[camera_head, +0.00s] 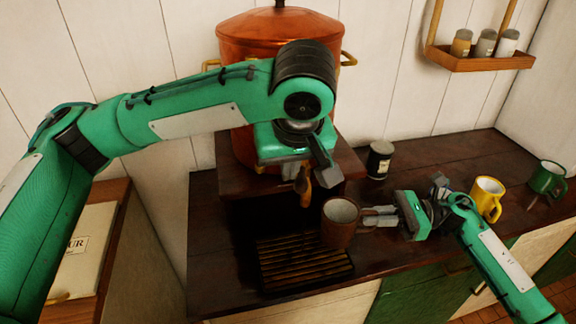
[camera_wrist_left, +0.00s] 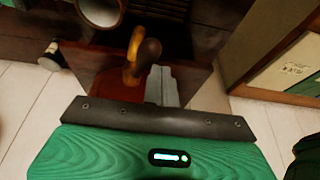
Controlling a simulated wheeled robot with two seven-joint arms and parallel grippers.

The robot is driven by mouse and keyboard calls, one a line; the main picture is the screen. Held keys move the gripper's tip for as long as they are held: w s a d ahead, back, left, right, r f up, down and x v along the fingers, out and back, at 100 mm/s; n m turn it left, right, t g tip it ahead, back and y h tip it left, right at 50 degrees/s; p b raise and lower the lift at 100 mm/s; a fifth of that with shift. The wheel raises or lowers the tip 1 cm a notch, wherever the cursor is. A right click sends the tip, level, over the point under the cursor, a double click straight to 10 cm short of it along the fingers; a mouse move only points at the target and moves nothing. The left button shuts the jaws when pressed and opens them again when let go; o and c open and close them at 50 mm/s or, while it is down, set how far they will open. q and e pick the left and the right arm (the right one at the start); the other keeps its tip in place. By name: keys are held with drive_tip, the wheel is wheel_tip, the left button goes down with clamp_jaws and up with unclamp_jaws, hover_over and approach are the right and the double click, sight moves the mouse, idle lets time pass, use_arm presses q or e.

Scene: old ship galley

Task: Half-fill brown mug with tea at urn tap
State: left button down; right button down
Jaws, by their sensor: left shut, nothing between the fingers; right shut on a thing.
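The copper urn (camera_head: 270,32) stands on a dark wooden stand. Its brass tap (camera_head: 305,188) with a brown handle hangs at the front; the tap also shows in the left wrist view (camera_wrist_left: 131,62). My left gripper (camera_head: 291,171) is shut and empty, right beside the tap; whether it touches the handle I cannot tell. My right gripper (camera_head: 368,216) is shut on the brown mug (camera_head: 340,232), which is upright, below and right of the tap. No stream shows at the tap.
A slatted drip grate (camera_head: 300,262) lies below the tap. A dark jar (camera_head: 380,160), a yellow mug (camera_head: 488,197) and a green mug (camera_head: 546,178) stand on the counter to the right. A spice shelf (camera_head: 480,62) hangs above.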

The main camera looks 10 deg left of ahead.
idle(0.3)
drive_tip(key=a, duration=0.5)
drive_tip(key=s+a, duration=0.1)
drive_tip(key=a, duration=0.1)
drive_tip(key=shift+a, duration=0.4)
use_arm(q)
drive_tip(key=d+r, duration=0.3)
drive_tip(key=r, duration=0.6)
drive_tip(key=shift+d+r, duration=0.15)
drive_tip(key=shift+d, duration=0.1)
use_arm(e)
drive_tip(key=shift+d, duration=0.15)
idle(2.8)
drive_tip(key=d, duration=0.5)
drive_tip(key=w+d, duration=0.1)
drive_tip(key=d, duration=0.1)
drive_tip(key=shift+d, duration=0.35)
drive_tip(key=shift+a, duration=0.1)
